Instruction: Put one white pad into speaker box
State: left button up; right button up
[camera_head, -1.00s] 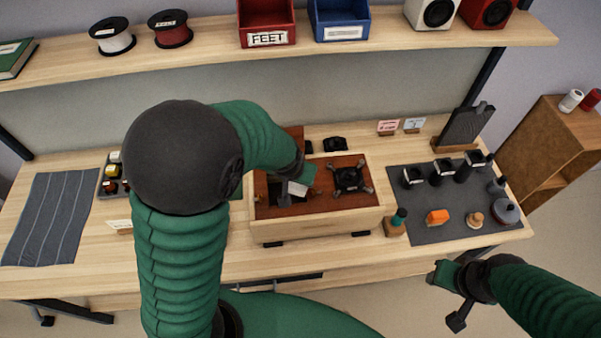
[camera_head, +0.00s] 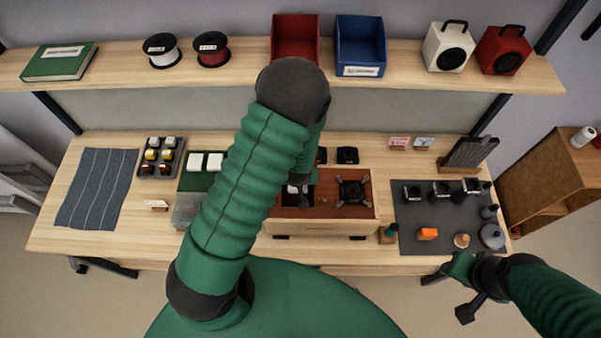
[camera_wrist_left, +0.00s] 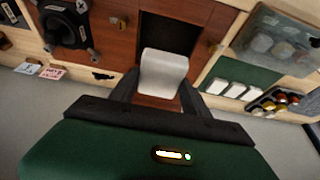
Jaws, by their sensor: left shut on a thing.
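The speaker box (camera_head: 330,229) is a pale wooden box with a red-brown inside, in the middle of the table. It has a dark rectangular compartment (camera_wrist_left: 172,34) on one side and a black four-armed part on the other. My left gripper (camera_wrist_left: 160,88) is shut on a white pad (camera_wrist_left: 163,70), held between its two dark fingers over the box, by the dark compartment. I cannot tell whether the pad touches the box. Other white pads (camera_head: 205,162) lie on a green mat left of the box. My right gripper (camera_head: 462,288) hangs at lower right, clear of the table; its jaw opening is unclear.
A tray of small knobs (camera_head: 160,156) and a grey striped cloth (camera_head: 97,187) lie at left. A dark mat (camera_head: 440,232) with several parts lies right of the box. A shelf (camera_head: 400,84) with bins and speakers runs above the table. My left arm hides part of the box.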

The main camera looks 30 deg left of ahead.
pick_arm(q)
jog(key=shift+d+f+b, duration=0.1)
jog(key=shift+f+b, duration=0.25)
jog(key=shift+f, duration=0.3)
notch_tip(320, 180, down, 8)
jog(key=b, duration=0.6)
jog(key=shift+b, duration=0.4)
jog(key=o, duration=1.4)
jog(key=shift+c, duration=0.2)
